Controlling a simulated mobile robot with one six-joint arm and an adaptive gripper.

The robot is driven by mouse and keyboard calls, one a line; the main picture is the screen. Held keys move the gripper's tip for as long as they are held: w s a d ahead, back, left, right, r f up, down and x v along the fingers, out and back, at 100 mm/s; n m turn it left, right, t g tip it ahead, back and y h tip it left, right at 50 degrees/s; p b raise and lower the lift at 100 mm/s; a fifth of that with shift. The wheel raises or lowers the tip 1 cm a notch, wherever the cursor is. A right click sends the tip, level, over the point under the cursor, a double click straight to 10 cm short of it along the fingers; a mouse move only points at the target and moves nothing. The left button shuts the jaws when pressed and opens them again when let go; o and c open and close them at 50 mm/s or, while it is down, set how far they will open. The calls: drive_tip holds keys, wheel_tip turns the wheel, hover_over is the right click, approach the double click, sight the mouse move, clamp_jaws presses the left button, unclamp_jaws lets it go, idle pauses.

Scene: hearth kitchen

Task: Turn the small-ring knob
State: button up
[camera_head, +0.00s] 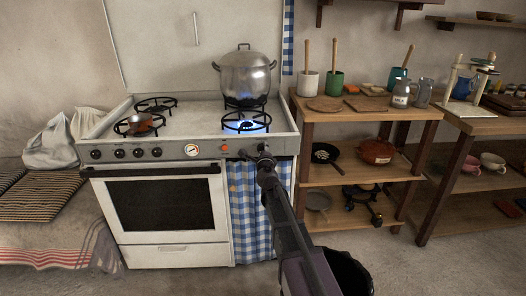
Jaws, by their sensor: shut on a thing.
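The white stove (110,185) stands at the left with a grey control panel (175,151) along its front. Several black knobs (119,153) sit on the panel's left part, then a round gauge and a red button (224,148). My gripper (261,150) is at the panel's right end, shut on a knob there that its fingers mostly hide. I cannot tell the knob's turn angle. The front right burner (246,122) is empty and shows a blue flame. A lidded metal pot (246,74) stands on the back right burner, with some blue glow beneath it.
A blue checked curtain (248,205) hangs below my gripper. A wooden shelf (350,115) with pots, pans and utensils stands close at the right. The floor in front of the oven is clear.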

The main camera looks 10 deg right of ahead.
drive_tip(key=shift+w, duration=0.15)
drive_tip(key=o, duration=1.1)
drive_tip(key=shift+o, duration=0.2)
drive_tip(key=shift+s, duration=0.2)
drive_tip(key=s+a, duration=0.1)
drive_tip(key=s, duration=1)
drive_tip(key=shift+s, duration=0.4)
drive_tip(key=shift+a, duration=0.15)
